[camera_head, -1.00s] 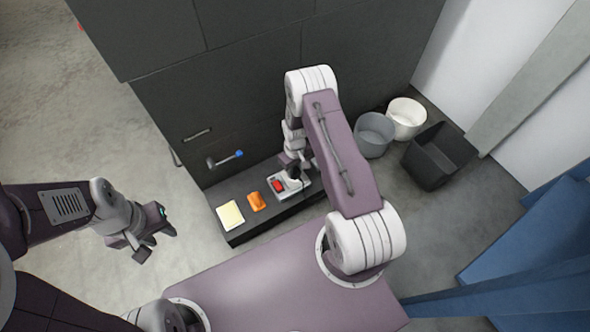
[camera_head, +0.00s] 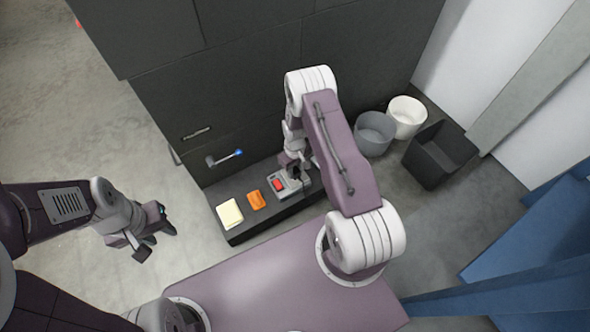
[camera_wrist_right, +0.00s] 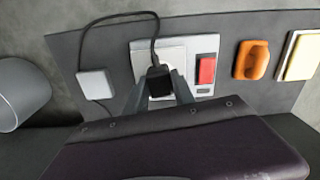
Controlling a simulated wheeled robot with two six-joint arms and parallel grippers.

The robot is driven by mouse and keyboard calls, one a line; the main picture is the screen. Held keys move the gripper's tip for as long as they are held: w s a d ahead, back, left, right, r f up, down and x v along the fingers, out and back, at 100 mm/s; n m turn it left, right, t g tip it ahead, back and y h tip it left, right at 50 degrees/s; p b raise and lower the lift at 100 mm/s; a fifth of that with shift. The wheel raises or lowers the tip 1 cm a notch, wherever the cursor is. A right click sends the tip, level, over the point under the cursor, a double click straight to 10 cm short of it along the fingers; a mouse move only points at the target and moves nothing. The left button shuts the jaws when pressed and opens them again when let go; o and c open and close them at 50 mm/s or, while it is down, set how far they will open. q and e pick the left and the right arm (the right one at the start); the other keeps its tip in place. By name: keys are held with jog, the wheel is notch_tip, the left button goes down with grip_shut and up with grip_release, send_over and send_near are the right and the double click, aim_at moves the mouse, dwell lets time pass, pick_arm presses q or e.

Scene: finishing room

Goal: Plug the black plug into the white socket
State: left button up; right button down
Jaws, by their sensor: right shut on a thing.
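The black plug (camera_wrist_right: 160,82) is between the fingers of my right gripper (camera_wrist_right: 160,90), which is shut on it. The plug covers the lower middle of the white socket (camera_wrist_right: 173,50). I cannot tell whether it is seated in the socket or just in front of it. A black cable loops from the plug up and left. In the head view my right gripper (camera_head: 297,178) is over the socket plate, largely hidden by its own arm. My left gripper (camera_head: 157,242) is open and empty, out to the left, away from the panel.
Beside the socket are a red switch (camera_wrist_right: 207,70), an orange piece (camera_wrist_right: 252,60) and a pale yellow block (camera_wrist_right: 302,58). A small white box (camera_wrist_right: 97,84) lies left of the socket. Grey (camera_head: 374,135), white (camera_head: 407,117) and black (camera_head: 438,156) bins stand to the right.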

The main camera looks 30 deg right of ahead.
jog(key=c, duration=2)
grip_release()
jog(key=shift+o, duration=0.2)
jog(key=o, duration=1.5)
jog(key=shift+o, duration=0.2)
jog(key=shift+r, duration=0.1)
jog(key=shift+r+p, duration=3.35)
jog(key=shift+r, duration=0.15)
jog(key=shift+f, duration=0.1)
